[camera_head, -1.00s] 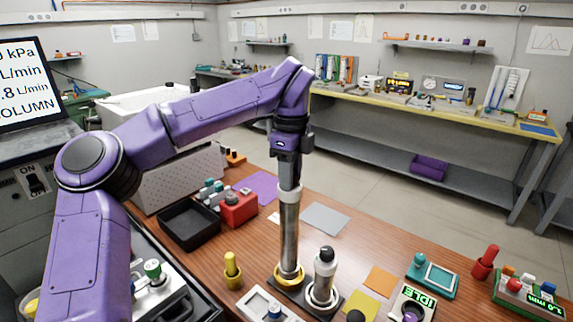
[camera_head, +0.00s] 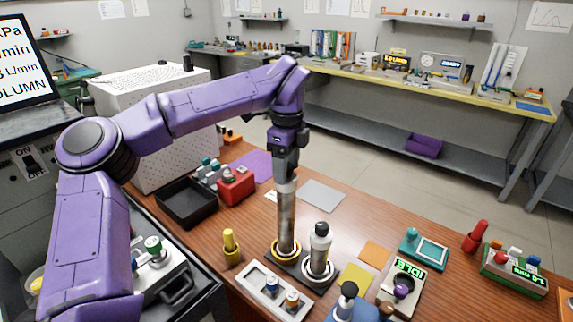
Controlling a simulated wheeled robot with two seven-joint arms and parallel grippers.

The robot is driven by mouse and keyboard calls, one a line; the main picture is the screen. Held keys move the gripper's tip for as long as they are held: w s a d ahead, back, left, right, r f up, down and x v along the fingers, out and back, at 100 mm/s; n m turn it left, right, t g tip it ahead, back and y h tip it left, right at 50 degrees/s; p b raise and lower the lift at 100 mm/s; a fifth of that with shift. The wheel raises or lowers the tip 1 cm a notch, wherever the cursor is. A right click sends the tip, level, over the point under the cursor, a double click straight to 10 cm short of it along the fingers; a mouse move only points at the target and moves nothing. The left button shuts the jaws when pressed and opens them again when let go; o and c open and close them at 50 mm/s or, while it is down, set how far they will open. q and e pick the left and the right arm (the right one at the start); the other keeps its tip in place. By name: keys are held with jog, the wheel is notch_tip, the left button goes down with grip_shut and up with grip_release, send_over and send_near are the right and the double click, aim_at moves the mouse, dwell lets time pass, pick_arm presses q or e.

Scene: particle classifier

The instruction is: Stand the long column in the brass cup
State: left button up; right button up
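The long column (camera_head: 286,220) is a grey metal cylinder with a pale collar near its top. It stands upright, with its lower end in the brass cup (camera_head: 275,250), a yellow ring on a dark base plate. My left gripper (camera_head: 287,168) points straight down and appears shut on the column's upper end, which its fingers hide. The cup's inside is hidden, so I cannot tell whether the column rests on its floor. My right gripper is out of view.
A shorter silver column with a black cap (camera_head: 320,245) stands in a pale ring beside the brass cup. A yellow peg (camera_head: 231,247), a white tray with knobs (camera_head: 262,285), a black tray (camera_head: 180,210) and a red box (camera_head: 236,188) are nearby. A grey sheet (camera_head: 321,195) lies flat behind.

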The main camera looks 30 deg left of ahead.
pick_arm(q)
notch_tip(320, 180, up, 12)
jog(key=shift+r, duration=0.15)
dwell(0.3)
dwell(1.3)
